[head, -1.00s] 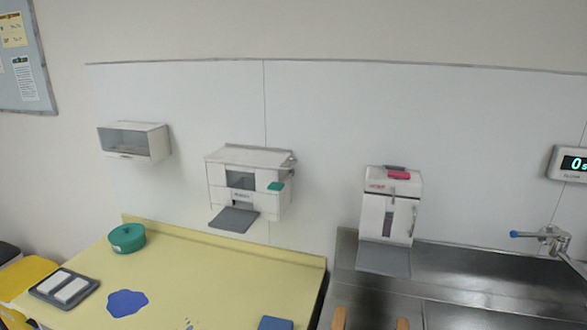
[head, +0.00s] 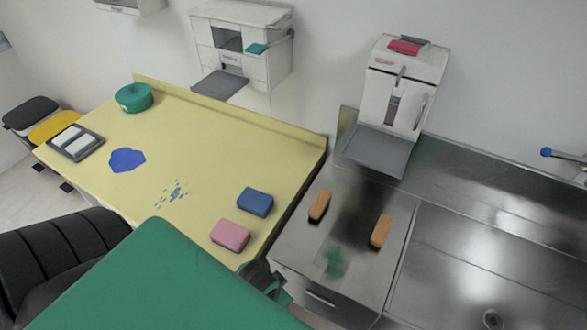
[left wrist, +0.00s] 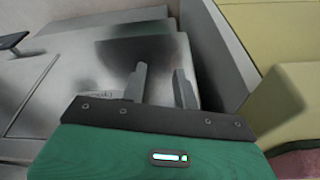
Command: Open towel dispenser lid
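Two white dispensers show in the head view, and no label I can read tells which holds towels. The wall-mounted dispenser (head: 229,62) has a grey flap below it, a dark window and a green tab on its right side. The upright dispenser (head: 405,75) on the steel counter has a red tab on top, a vertical front slot and a grey tray at its foot. My left gripper (head: 268,280) is at the counter's front left edge, apart from both. In the left wrist view my left gripper (left wrist: 160,84) is open, with nothing between its fingers. My right gripper is out of view.
The yellow table (head: 205,140) holds a green round container (head: 134,98), a blue sponge (head: 255,201) and a pink sponge (head: 230,236). Two wooden blocks, left (head: 319,206) and right (head: 381,231), lie on the steel counter (head: 345,235). A black chair (head: 60,245) stands at lower left.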

